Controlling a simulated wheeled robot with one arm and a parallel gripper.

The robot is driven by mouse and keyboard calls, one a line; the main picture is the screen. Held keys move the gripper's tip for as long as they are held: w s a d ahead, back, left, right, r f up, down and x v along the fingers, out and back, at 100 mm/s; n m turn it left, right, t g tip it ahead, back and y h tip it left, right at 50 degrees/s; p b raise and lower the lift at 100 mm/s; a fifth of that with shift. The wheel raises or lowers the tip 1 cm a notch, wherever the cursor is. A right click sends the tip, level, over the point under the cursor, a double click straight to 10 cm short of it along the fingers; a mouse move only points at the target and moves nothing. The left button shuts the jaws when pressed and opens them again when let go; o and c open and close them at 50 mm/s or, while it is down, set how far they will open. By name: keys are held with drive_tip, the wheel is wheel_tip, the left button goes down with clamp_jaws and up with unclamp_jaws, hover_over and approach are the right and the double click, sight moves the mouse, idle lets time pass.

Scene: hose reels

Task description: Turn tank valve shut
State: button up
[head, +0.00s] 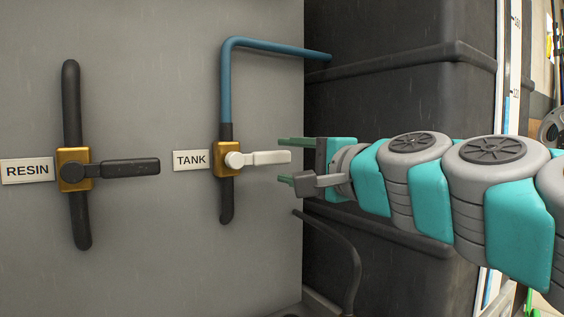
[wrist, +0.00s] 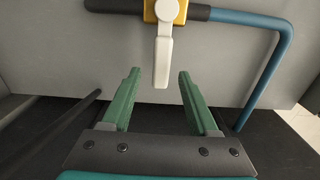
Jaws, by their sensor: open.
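The tank valve (head: 226,158) is a brass block on a vertical pipe, next to a white TANK label (head: 191,160). Its white lever handle (head: 268,158) points right, across the pipe. In the wrist view the white lever (wrist: 162,62) hangs down from the brass valve body (wrist: 166,10) toward the space between my fingers. In the wrist view the green fingers of my gripper (wrist: 158,76) lie to either side of the lever's line. I see no contact.
A second brass valve with a black lever (head: 130,168) and a RESIN label (head: 27,171) is at the left on the grey panel (head: 150,270). A blue pipe (head: 226,85) bends over to a dark tank (head: 400,40) behind my arm. A dark hose (head: 345,255) curves below.

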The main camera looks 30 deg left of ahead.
drive_tip(key=v, duration=0.4)
drive_tip(key=shift+s+d, duration=0.15)
drive_tip(key=shift+d, duration=0.2)
